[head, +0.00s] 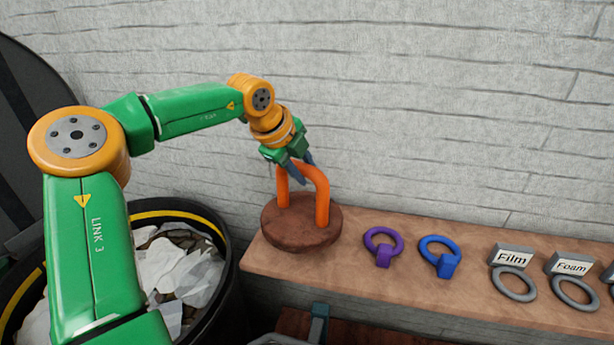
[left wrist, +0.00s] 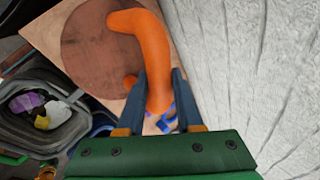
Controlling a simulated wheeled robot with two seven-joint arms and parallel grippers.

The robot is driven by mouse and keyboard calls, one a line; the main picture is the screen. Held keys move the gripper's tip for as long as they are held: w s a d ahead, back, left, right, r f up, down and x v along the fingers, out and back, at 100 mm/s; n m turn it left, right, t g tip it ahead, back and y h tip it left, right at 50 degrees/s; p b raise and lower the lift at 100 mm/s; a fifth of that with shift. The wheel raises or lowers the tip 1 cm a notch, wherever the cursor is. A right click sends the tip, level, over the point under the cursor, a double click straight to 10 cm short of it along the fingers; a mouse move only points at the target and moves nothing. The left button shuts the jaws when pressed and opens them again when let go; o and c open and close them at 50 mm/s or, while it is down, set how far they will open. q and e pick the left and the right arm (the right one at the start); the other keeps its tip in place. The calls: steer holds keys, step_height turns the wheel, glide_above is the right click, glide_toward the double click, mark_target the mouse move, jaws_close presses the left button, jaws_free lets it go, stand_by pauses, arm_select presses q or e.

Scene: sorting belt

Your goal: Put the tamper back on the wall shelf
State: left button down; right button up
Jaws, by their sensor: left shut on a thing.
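The tamper has a round reddish-brown base (head: 300,232) and an orange arched handle (head: 322,195). It stands upright at the left end of the wooden wall shelf (head: 400,290). I cannot tell whether the base touches the shelf or hangs just above it. My left gripper (head: 298,168) comes from above and is shut on the handle's top. In the left wrist view, the fingers (left wrist: 160,88) lie on both sides of the orange handle (left wrist: 152,45), with the brown base (left wrist: 90,45) beyond. My right gripper is not in view.
A purple ring (head: 383,247) and a blue ring (head: 440,256) lie on the shelf to the right. Grey rings labelled Film (head: 513,270) and Foam (head: 573,280) follow. A black bin (head: 232,275) with pale scraps stands left. The wall is close behind.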

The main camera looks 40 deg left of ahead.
mark_target(307, 214)
arm_select(q)
steer(key=shift+w+a+f, duration=0.2)
steer(key=shift+w+f, duration=0.35)
step_height(307, 214, down, 3)
steer(key=shift+w+f+p, duration=0.15)
steer(key=shift+f+p, duration=0.05)
steer(key=shift+p, duration=0.2)
steer(key=c, duration=0.6)
jaws_free()
steer(key=shift+s+d, duration=0.15)
steer(key=shift+s, duration=0.05)
steer(key=shift+r, duration=0.15)
steer(key=b+v, duration=0.2)
steer(key=v, duration=0.9)
steer(key=shift+s+r+b, duration=0.25)
steer(key=shift+r+b, duration=0.05)
steer(key=shift+b, duration=0.1)
